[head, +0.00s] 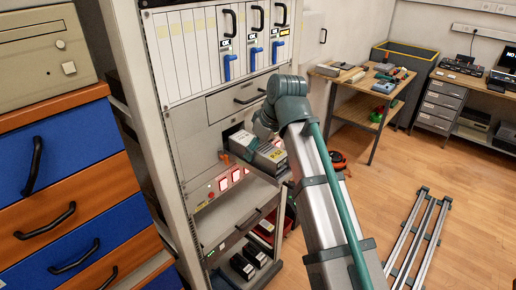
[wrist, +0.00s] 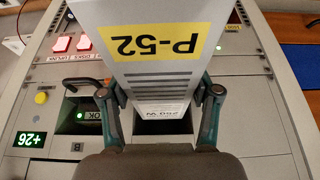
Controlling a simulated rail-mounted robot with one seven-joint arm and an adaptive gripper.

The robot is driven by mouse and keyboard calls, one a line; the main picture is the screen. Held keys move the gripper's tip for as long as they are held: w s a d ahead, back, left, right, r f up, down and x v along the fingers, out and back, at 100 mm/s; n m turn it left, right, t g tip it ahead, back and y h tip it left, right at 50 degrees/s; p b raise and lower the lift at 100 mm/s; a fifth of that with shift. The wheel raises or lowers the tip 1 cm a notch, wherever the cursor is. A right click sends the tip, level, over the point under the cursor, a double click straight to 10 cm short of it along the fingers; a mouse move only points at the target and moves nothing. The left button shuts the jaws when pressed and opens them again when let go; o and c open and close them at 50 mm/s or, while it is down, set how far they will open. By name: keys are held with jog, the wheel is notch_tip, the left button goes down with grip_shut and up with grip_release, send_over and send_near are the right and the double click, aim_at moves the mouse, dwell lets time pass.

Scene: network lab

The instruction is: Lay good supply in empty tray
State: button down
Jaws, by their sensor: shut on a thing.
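A grey power supply (head: 268,155) with a yellow P-52 label is in my gripper (head: 254,140), in front of the rack's middle bay. The supply also shows in the wrist view (wrist: 160,65), between the two fingers of my gripper (wrist: 162,100). The fingers are shut on its sides. A dark slot opening (wrist: 150,127) shows behind the supply; I cannot tell whether its far end is still inside. Below in the head view, a pale tray or shelf (head: 228,212) sticks out from the rack and looks bare where visible. My arm hides part of the area to the right.
The rack (head: 160,120) has a drawer (head: 238,97) above the bay and red-lit switches (head: 230,180) below. Dark units (head: 243,266) stand low in the rack. A neighbouring slot (wrist: 82,115) shows a green OK light. Metal rails (head: 415,235) lie on the floor at right.

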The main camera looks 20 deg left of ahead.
jog(key=shift+c, duration=1.2)
grip_release()
jog(key=shift+r, duration=0.1)
jog(key=shift+o, duration=0.3)
jog(key=shift+d, duration=0.1)
